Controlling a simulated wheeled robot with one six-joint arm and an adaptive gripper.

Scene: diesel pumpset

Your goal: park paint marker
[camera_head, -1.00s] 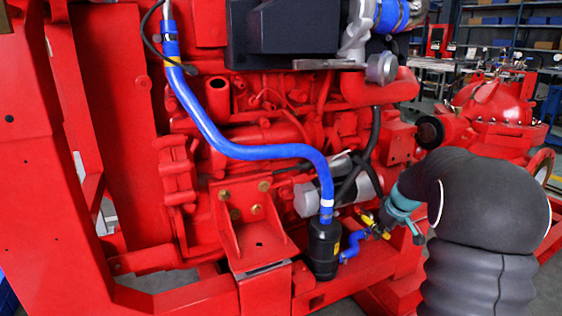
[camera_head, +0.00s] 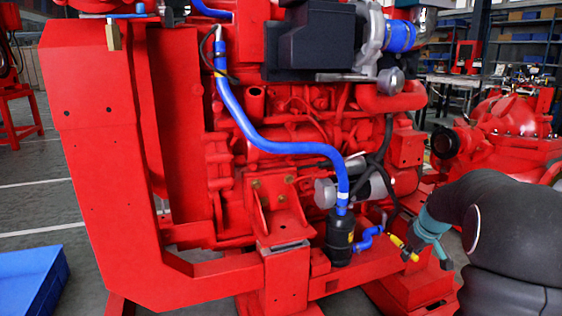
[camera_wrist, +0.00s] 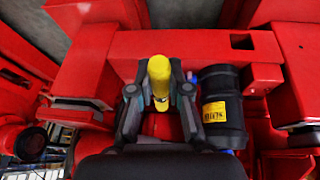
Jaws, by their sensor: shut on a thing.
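The yellow paint marker (camera_head: 409,252) is in my gripper (camera_head: 425,248) at the lower right of the head view, in front of the red engine frame. In the wrist view the marker (camera_wrist: 159,72) stands out beyond the fingers, with its yellow end uppermost in the picture. The two grey fingers of my gripper (camera_wrist: 159,92) are closed on it from both sides. Part of the marker is hidden by the fingers. No holder for the marker can be made out.
A black canister (camera_head: 340,236) with a blue hose (camera_head: 270,146) is left of my gripper; the canister (camera_wrist: 222,110) is close by in the wrist view. The red frame (camera_head: 110,180) stands left. A blue tray (camera_head: 30,282) lies lower left, with open floor around it.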

